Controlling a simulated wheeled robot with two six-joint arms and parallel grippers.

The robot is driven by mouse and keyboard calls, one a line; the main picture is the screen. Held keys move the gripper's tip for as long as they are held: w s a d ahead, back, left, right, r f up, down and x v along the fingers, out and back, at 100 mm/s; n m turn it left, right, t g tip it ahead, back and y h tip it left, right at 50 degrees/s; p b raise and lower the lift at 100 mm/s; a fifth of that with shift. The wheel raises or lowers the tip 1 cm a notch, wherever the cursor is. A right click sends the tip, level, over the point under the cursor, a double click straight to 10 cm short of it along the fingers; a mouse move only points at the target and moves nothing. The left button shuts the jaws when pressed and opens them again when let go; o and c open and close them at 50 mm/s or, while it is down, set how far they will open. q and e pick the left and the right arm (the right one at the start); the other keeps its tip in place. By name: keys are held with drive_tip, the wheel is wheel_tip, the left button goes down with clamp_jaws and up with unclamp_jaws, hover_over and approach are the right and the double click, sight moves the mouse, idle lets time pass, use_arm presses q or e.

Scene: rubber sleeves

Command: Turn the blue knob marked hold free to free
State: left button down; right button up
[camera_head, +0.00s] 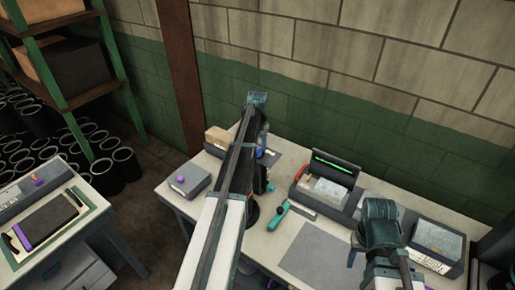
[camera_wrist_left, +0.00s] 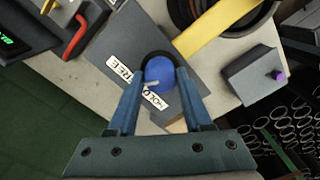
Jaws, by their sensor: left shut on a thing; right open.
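The blue knob (camera_wrist_left: 160,75) stands on a dark grey plate (camera_wrist_left: 118,42) in the left wrist view. A pale pointer mark on the knob lies near its lower left edge. White labels reading FREE (camera_wrist_left: 120,68) and HOLD (camera_wrist_left: 154,98) sit beside it, partly covered by the fingers. My left gripper (camera_wrist_left: 160,82) is shut on the knob, one finger on each side.
A grey box with a purple knob (camera_head: 188,181) stands left of my arm. A teal-handled tool (camera_head: 279,215) and a grey mat (camera_head: 312,252) lie in front. A container with a green display (camera_head: 334,169) and a grey bin (camera_head: 436,238) stand right. Shelves stand far left.

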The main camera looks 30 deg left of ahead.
sight(258, 149)
idle(0.4)
use_arm(q)
drive_tip(key=shift+c, duration=1.6)
unclamp_jaws()
drive_tip(key=shift+r, duration=0.15)
wheel_tip(258, 149, up, 14)
drive_tip(key=p, duration=1.4)
drive_tip(key=shift+f, duration=0.25)
